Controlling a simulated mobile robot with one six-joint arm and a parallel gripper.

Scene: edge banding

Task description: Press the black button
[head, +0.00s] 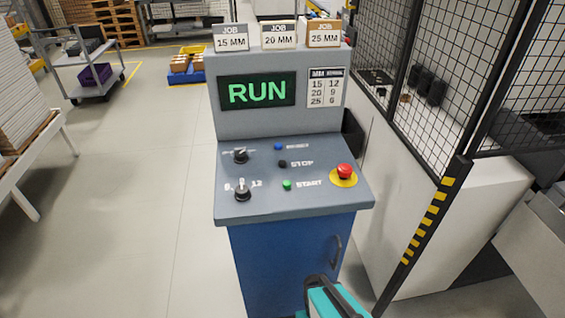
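The black button (282,164) sits on the sloped grey console panel (240,206), beside the word STOP. A blue button (278,147) lies just above it and a green button (287,185), marked START, just below it. A red emergency button (344,171) on a yellow disc is to the right. The display (257,91) reads RUN in green. A teal and dark part of my own arm shows at the bottom edge, below and in front of the panel. My gripper's fingers cannot be made out, and nothing covers the black button.
Two dark knobs (242,193) sit at the panel's left. Three job cards (278,35) stand on top of the console. A mesh fence (435,80) and a yellow-black striped post (425,232) stand at the right. The floor left of the console is clear.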

